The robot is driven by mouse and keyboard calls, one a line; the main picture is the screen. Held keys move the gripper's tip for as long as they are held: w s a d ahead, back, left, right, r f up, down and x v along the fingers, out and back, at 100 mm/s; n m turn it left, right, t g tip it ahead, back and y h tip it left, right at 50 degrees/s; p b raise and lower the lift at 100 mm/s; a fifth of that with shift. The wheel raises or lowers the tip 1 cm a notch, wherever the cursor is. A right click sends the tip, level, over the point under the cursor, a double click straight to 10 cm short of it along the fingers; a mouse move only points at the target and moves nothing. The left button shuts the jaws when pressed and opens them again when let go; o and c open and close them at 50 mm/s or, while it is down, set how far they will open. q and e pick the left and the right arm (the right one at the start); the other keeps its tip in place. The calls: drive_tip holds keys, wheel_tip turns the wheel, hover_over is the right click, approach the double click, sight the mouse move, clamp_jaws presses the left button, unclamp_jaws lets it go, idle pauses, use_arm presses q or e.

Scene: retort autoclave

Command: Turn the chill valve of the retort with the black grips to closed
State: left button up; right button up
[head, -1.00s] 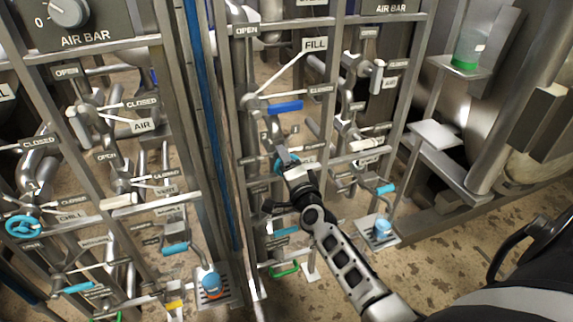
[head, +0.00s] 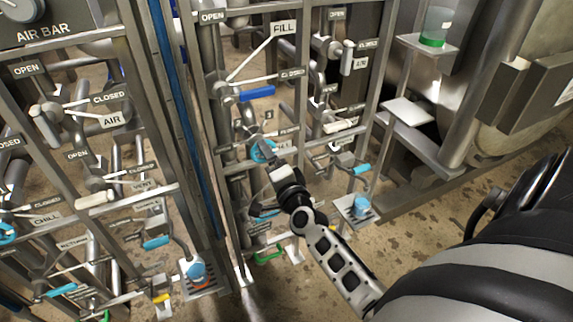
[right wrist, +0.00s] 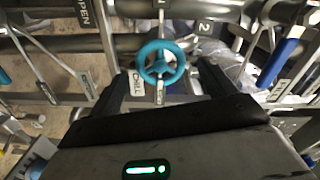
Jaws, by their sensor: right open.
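The chill valve's cyan handwheel (head: 263,150) is on the right-hand pipe panel, below the FILL lever. In the right wrist view the handwheel (right wrist: 161,62) stands just ahead, its spokes visible, with a CHILL label (right wrist: 135,84) at its lower left. My right gripper (right wrist: 163,76) is open, one dark finger on each side of the wheel in that view. Whether the fingers reach level with the rim is hard to tell. In the head view my right gripper (head: 268,163) is just below the wheel and partly covers it. My left gripper is not in view.
A second cyan handwheel (head: 5,233) by a CHILL label (head: 45,218) is on the left panel. A blue lever (head: 256,93) is above the right wheel. Frame bars and pipes crowd the panel. Small plates (head: 408,111) stand at right. A blue-handled lever (right wrist: 280,62) is right in the wrist view.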

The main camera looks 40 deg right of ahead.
drive_tip(key=v, duration=1.1)
use_arm(q)
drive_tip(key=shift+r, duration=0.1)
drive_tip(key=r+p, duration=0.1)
drive_tip(key=p, duration=0.2)
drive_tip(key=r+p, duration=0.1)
drive_tip(key=p, duration=0.2)
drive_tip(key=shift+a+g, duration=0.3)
use_arm(e)
drive_tip(key=s+a+n+g+y, duration=0.3)
drive_tip(key=s+a+n+y, duration=0.1)
drive_tip(key=a+n, duration=0.4)
drive_tip(key=s+a+n+g+y, duration=0.3)
drive_tip(key=s+a+n, duration=0.3)
drive_tip(key=n, duration=0.6)
drive_tip(key=a, duration=0.2)
drive_tip(key=shift+a+f+g+y, duration=0.25)
drive_tip(key=shift+a+g+y, duration=0.15)
